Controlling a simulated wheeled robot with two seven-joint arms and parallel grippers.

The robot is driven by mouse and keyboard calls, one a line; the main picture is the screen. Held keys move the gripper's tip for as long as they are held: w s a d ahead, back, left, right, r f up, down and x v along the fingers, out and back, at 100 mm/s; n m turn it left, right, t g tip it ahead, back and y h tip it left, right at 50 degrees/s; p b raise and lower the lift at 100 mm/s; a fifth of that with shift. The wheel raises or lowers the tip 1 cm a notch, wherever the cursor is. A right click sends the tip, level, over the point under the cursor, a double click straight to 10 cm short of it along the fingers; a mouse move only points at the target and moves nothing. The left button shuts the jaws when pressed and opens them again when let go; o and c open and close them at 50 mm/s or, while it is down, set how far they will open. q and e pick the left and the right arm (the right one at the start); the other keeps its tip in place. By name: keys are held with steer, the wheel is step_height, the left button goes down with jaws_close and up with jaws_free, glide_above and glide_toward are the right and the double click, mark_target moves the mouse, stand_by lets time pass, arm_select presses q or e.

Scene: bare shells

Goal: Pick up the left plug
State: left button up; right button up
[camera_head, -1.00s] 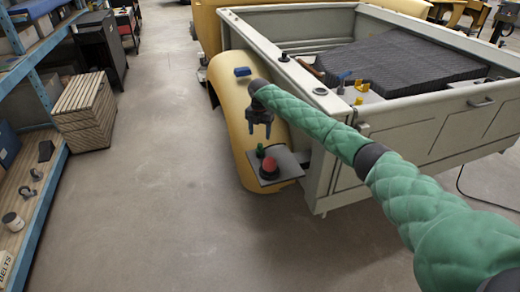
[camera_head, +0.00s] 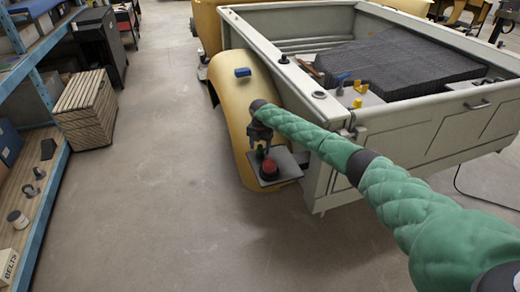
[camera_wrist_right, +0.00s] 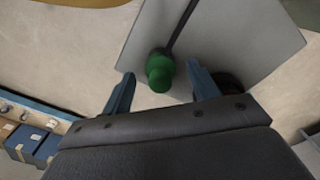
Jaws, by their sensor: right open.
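A green plug (camera_head: 260,153) stands on a grey plate (camera_head: 288,168) by the yellow fender. A red plug (camera_head: 269,167) stands on the same plate, nearer the camera and slightly to the right. My right gripper (camera_head: 260,148) is open, pointing down just above the green plug, and partly hides it. In the right wrist view the green plug (camera_wrist_right: 160,72) shows between the two open fingers of the gripper (camera_wrist_right: 157,88), with clear gaps on both sides. A dark round shape behind the right finger is mostly hidden there. My left gripper is not in view.
The yellow fender (camera_head: 229,110) and the pale truck bed (camera_head: 318,182) stand close beside the plate. A blue object (camera_head: 242,72) lies on the fender. Wooden crates (camera_head: 86,108) and a shelf (camera_head: 40,205) are at the left. The floor between is clear.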

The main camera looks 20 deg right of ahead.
steer(key=shift+f, duration=0.15)
steer(key=c, duration=1.1)
steer(key=shift+o, duration=0.2)
